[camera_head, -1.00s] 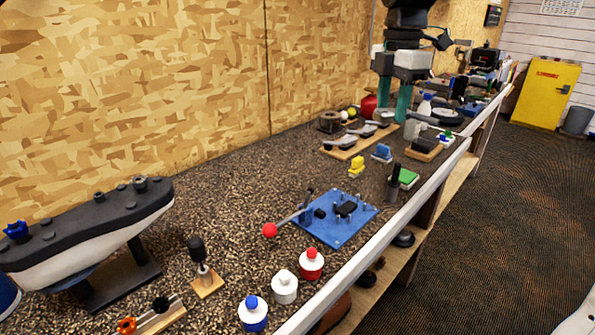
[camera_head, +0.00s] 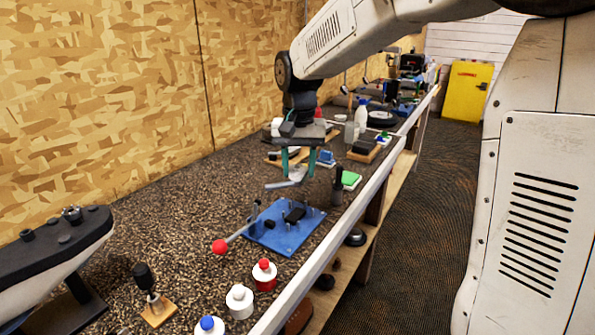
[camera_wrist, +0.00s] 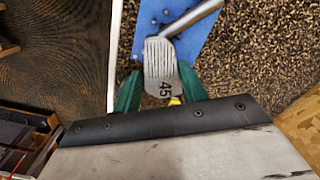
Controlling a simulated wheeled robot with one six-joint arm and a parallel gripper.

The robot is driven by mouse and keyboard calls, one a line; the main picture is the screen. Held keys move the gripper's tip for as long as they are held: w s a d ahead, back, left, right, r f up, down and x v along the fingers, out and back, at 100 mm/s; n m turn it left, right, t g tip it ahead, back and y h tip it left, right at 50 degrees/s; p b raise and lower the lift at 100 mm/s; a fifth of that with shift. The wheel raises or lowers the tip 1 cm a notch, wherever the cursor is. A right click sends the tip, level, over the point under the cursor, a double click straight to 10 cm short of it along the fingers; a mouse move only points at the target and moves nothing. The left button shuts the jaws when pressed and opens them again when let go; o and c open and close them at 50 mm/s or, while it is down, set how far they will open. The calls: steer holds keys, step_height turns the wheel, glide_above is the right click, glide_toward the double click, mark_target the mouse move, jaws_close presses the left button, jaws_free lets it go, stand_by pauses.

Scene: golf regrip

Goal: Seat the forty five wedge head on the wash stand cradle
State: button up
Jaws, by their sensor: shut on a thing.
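The wedge head (camera_head: 287,183) is grey metal with a short hosel. It hangs between the green fingers of my gripper (camera_head: 297,172), which is shut on it, above the bench just behind the blue plate. In the wrist view, the wedge head (camera_wrist: 160,62) shows a grooved face and a dark "45", with a green finger on either side of my gripper (camera_wrist: 160,85). Its hosel points up and right over the blue plate. I cannot tell for sure which fixture is the wash stand cradle.
The blue plate (camera_head: 290,238) carries dark blocks, upright pins and a lever with a red ball (camera_head: 220,247). A dark cup (camera_head: 337,190) and green pad (camera_head: 350,180) stand right of the gripper. Open bench lies left.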

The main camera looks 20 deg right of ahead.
mark_target(298, 171)
steer(key=f+m, duration=0.1)
steer(key=m, duration=0.2)
steer(key=shift+a+f, duration=0.15)
steer(key=shift+f, duration=4)
steer(key=shift+f, duration=0.45)
steer(key=o, duration=1.1)
steer(key=shift+c, duration=0.2)
steer(key=shift+r, duration=3.5)
